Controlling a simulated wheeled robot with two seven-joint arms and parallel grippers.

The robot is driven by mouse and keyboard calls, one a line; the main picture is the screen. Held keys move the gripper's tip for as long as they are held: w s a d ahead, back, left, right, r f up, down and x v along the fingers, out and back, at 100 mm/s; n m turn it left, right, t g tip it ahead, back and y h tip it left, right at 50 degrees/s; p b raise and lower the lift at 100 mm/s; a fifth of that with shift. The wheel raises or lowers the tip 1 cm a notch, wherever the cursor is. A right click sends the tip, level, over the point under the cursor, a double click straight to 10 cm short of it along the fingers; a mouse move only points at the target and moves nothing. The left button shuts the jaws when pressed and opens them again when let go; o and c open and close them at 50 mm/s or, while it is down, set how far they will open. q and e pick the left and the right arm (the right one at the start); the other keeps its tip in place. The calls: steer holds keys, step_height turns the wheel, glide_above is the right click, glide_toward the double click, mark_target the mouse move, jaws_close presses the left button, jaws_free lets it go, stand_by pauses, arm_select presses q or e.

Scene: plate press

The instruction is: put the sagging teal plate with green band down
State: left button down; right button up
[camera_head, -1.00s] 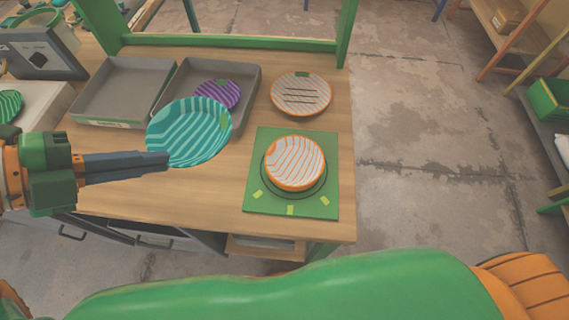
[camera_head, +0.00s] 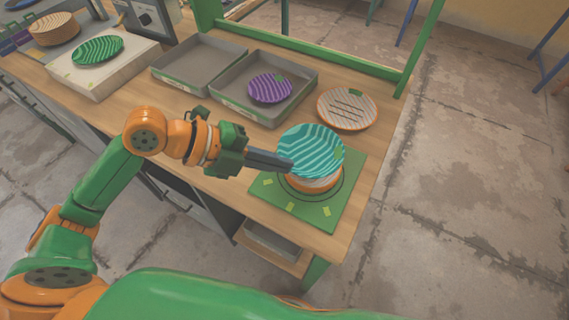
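The teal striped plate with a green band (camera_head: 310,148) is tilted in the head view, above or against an orange-rimmed white plate (camera_head: 316,183) on the green mat (camera_head: 342,205). It hides most of that plate; I cannot tell whether the two touch. My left gripper (camera_head: 288,163) is shut on the teal plate's left edge. My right gripper is not in view; a green and orange part of mine fills the bottom edge.
A purple plate (camera_head: 268,88) lies in the right grey tray (camera_head: 312,83); the left tray (camera_head: 185,68) is empty. An orange-rimmed plate with dark lines (camera_head: 347,107) lies behind the mat. A green plate (camera_head: 97,50) lies on a white board (camera_head: 140,52).

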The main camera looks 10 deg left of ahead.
arm_select(q)
steer(key=f, duration=0.1)
steer(key=w+f, duration=0.1)
steer(key=f, duration=0.3)
steer(key=shift+w+d+p, duration=0.2)
steer(key=shift+d+p, duration=0.1)
steer(key=shift+p, duration=0.1)
steer(key=c, duration=1.1)
jaws_free()
steer(key=b+v, duration=0.3)
steer(key=v, duration=0.9)
